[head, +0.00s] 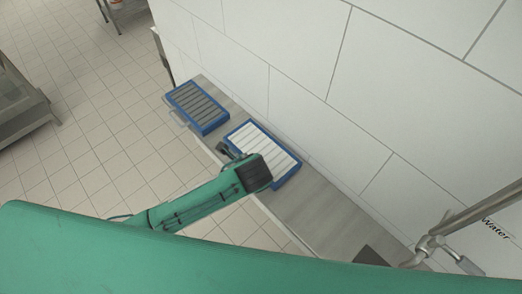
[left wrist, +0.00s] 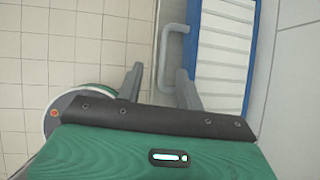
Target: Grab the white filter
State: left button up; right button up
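The white filter (head: 262,143) is a blue-framed tray with white slats, lying on a narrow metal counter against the wall. In the left wrist view its white slats and blue edge (left wrist: 252,55) show at upper right, with a light grey handle (left wrist: 172,52) sticking out to the left. My left gripper (head: 226,151) is at the near side of the white filter, with my arm hiding part of it. In the left wrist view the left gripper (left wrist: 159,78) is open, its fingers apart near the handle. I see no grip on it. My right gripper is not in view.
A similar blue tray with dark grey slats (head: 197,105) lies farther left on the metal counter (head: 318,210). A metal pipe with a valve (head: 432,243) and a "Water" label are at right. The tiled wall (head: 300,60) borders the counter; open tiled floor lies left.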

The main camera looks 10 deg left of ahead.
pick_arm(q)
jog(key=p+x, duration=0.1)
jog(key=x, duration=0.1)
jog(key=p+x, duration=0.1)
jog(key=x, duration=0.2)
jog(key=shift+w+r+p, duration=0.1)
jog(key=shift+w+p, duration=0.2)
jog(key=shift+w, duration=0.05)
jog(key=shift+w+a+f, duration=0.1)
jog(key=shift+w+f, duration=0.05)
jog(key=shift+f, duration=0.3)
grip_shut()
